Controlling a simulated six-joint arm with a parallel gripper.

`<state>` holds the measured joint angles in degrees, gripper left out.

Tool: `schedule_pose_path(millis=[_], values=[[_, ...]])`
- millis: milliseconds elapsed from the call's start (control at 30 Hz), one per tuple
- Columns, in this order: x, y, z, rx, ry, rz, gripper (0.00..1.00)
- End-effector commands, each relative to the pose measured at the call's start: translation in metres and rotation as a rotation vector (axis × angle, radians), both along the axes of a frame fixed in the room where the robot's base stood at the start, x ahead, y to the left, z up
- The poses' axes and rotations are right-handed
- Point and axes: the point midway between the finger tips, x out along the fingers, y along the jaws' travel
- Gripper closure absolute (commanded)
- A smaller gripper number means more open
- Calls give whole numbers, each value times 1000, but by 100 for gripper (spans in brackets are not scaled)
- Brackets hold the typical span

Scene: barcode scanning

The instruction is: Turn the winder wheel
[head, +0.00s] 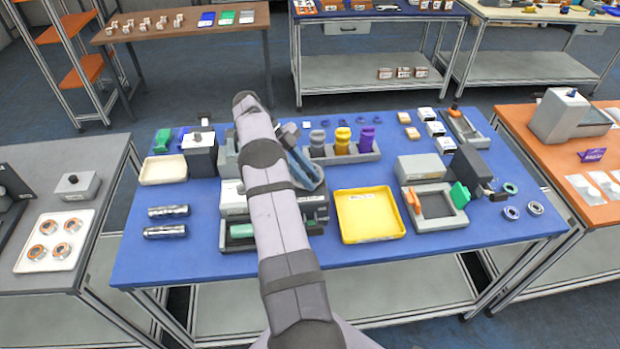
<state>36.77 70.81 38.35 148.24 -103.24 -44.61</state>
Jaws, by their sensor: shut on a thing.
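My arm reaches up from the bottom centre of the head view and crosses the middle of the blue table. My gripper is hidden behind the arm, and I cannot see its fingers or what they touch. A dark grey machine (314,207) stands just right of the arm, partly covered by it. A grey unit with a green roller (241,231) shows left of the arm, near the front. I cannot make out the winder wheel; the arm covers the area between these parts.
The blue table (200,263) holds a yellow tray (370,214), a cream tray (164,169), two metal cylinders (165,231), coloured bottles (343,138) in a grey rack, and a grey fixture (434,205) with orange and green parts. The front edge strip is clear. Other tables stand on both sides.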

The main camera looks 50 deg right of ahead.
Motion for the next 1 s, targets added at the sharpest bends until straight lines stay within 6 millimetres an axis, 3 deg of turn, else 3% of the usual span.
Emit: schedule_pose_path(millis=[467,500,567,1000], values=[[1,0,2,-2,-2,-11,100],[1,0,2,-2,-2,-11,75],[1,0,2,-2,-2,-11,63],[1,0,6,-1,-2,-11,63]])
